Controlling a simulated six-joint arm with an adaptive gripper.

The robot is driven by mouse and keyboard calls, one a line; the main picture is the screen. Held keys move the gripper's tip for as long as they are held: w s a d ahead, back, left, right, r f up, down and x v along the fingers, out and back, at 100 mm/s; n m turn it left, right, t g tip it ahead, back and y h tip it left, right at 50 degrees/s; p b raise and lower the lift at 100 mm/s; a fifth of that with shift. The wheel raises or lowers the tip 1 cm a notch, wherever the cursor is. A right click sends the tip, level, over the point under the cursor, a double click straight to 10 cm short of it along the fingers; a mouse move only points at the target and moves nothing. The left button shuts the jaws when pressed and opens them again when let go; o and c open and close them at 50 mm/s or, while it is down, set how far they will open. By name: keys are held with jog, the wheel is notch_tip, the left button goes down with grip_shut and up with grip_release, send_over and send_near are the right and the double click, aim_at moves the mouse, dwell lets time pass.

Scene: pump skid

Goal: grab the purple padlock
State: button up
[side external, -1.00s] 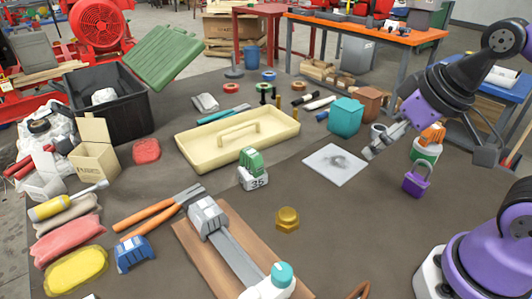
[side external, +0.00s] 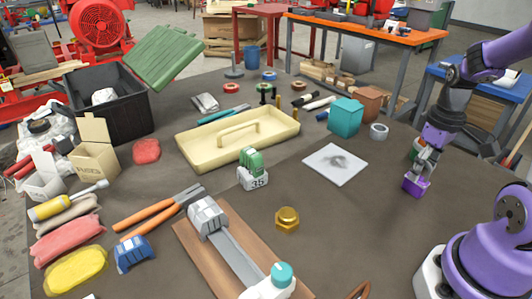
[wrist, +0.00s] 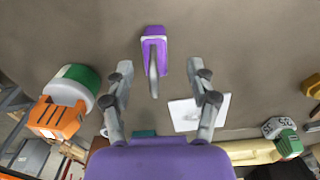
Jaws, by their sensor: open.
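The purple padlock (side external: 415,186) stands on the brown work surface at the right in the side view, with my gripper (side external: 421,172) right above it, pointing down and hiding its shackle. In the wrist view the padlock (wrist: 153,43) shows its purple body and grey shackle. It lies ahead of my fingertips (wrist: 165,82), roughly centred between the two fingers, with the shackle reaching toward the gap. My gripper is open, and no finger is seen closed on the padlock.
A white sheet (side external: 335,165) lies left of my gripper. A brass nut (side external: 287,219) sits farther left. The surface around the padlock is mostly clear.

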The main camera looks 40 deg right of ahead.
jog(key=f, duration=0.5)
jog(key=shift+w+d, duration=0.15)
jog(key=shift+d, duration=0.15)
grip_shut()
jog(key=shift+r, duration=0.2)
